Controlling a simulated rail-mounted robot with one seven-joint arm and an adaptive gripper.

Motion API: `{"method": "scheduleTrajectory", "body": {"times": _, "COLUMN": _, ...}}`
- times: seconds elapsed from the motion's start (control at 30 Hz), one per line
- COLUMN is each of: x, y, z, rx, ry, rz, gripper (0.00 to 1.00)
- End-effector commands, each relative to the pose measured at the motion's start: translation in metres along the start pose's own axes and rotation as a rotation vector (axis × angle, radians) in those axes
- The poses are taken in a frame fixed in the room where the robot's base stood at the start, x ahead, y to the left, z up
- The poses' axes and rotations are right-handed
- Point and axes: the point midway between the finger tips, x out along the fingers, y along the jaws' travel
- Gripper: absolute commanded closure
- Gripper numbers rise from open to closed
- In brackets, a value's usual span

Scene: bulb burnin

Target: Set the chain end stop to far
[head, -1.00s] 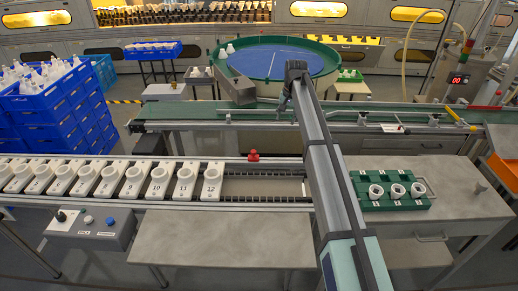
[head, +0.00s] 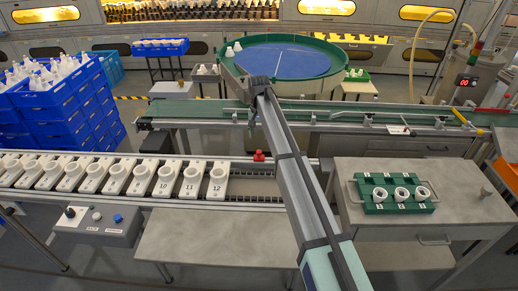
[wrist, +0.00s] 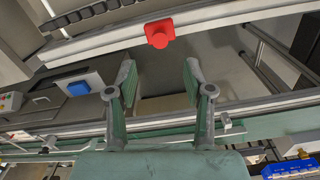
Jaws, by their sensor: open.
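The chain end stop appears to be the small red block (head: 259,155) on the far rail of the chain conveyor, right of the holder marked 12. It also shows in the wrist view as a red knob (wrist: 159,33) at top centre. In the wrist view my gripper (wrist: 159,76) is open and empty, its two fingers apart, with the red knob beyond the gap between the tips. In the head view my gripper (head: 252,118) is over the green belt, beyond the red block, and its fingers are hard to make out. No position marks can be read near the block.
White numbered holders (head: 115,180) fill the chain conveyor (head: 255,187) left of the red block; its right part is empty. A green tray (head: 375,208) with white rings stands on the right table. The green belt (head: 190,112) and round blue table (head: 290,60) lie behind.

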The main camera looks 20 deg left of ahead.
Motion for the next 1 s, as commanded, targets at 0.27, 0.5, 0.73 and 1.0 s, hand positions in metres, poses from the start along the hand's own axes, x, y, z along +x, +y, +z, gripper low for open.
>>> {"method": "scheduleTrajectory", "body": {"times": 0.27, "x": 0.052, "y": 0.0, "z": 0.0, "rx": 0.0, "ry": -0.001, "rz": 0.0, "gripper": 0.48}}
{"method": "scheduleTrajectory", "body": {"times": 0.5, "x": 0.082, "y": 0.0, "z": 0.0, "rx": 0.0, "ry": 0.0, "rz": 0.0, "gripper": 0.48}}
{"method": "scheduleTrajectory", "body": {"times": 0.73, "x": 0.09, "y": 0.0, "z": 0.0, "rx": 0.0, "ry": 0.001, "rz": -0.001, "gripper": 0.48}}
{"method": "scheduleTrajectory", "body": {"times": 1.0, "x": 0.09, "y": 0.0, "z": 0.0, "rx": 0.0, "ry": 0.001, "rz": -0.001, "gripper": 0.73}}
